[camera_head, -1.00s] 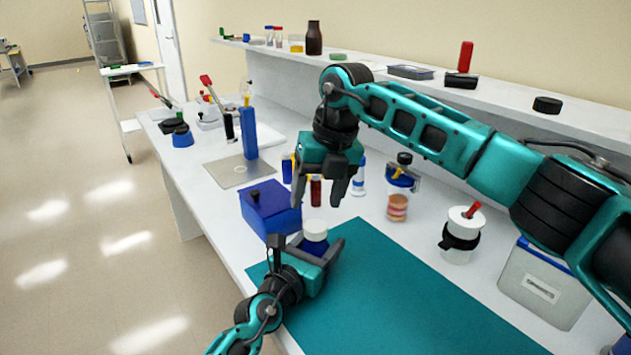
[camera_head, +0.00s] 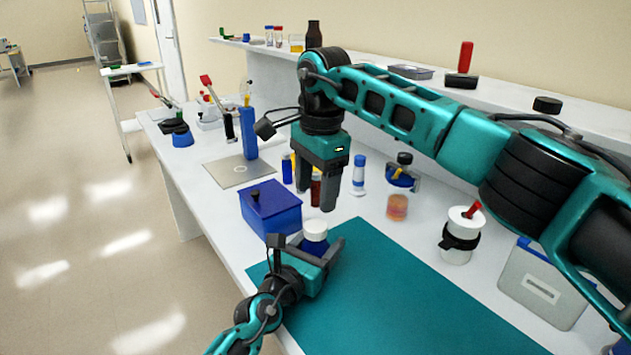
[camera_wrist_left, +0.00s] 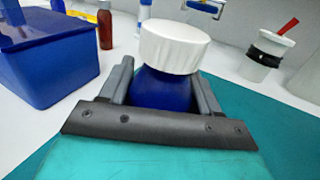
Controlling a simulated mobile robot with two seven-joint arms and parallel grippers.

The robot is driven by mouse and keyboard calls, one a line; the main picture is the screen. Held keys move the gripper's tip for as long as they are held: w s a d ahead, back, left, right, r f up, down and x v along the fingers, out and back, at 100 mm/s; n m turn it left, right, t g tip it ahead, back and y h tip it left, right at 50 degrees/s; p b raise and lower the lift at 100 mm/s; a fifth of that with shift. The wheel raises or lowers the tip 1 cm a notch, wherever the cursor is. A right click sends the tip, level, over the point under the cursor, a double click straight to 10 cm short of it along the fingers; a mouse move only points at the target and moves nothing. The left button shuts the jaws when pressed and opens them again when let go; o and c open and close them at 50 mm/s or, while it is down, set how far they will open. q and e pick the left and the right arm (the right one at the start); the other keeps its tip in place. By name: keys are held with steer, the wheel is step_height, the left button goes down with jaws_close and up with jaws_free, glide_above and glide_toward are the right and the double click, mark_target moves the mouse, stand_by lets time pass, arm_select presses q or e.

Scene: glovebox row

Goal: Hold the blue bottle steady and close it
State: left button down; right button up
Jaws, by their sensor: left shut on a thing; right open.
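The blue bottle (camera_head: 314,247) stands at the left end of the teal mat, with a ribbed white cap (camera_head: 315,228) on its top. In the left wrist view the white cap (camera_wrist_left: 174,47) sits a little tilted over the blue body (camera_wrist_left: 162,90); I cannot tell whether it is screwed down. My left gripper (camera_head: 309,250) is shut on the bottle's body, one finger on each side below the cap. My right gripper (camera_head: 317,202) is open and empty, pointing down above the cap and apart from it.
A blue box (camera_head: 270,210) stands just behind the bottle to the left. A red-brown vial (camera_head: 315,190) is partly hidden behind my right gripper. A white jar (camera_head: 460,235) and a grey container (camera_head: 543,285) stand at the right. The teal mat (camera_head: 400,290) is otherwise clear.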

mark_target(316, 225)
steer(key=n, duration=0.5)
steer(key=shift+r+n+h, duration=0.3)
steer(key=n, duration=0.3)
steer(key=shift+s+r+n, duration=0.1)
steer(key=shift+r+n, duration=0.05)
steer(key=shift+n, duration=0.15)
steer(key=shift+f, duration=4)
steer(key=shift+c, duration=0.2)
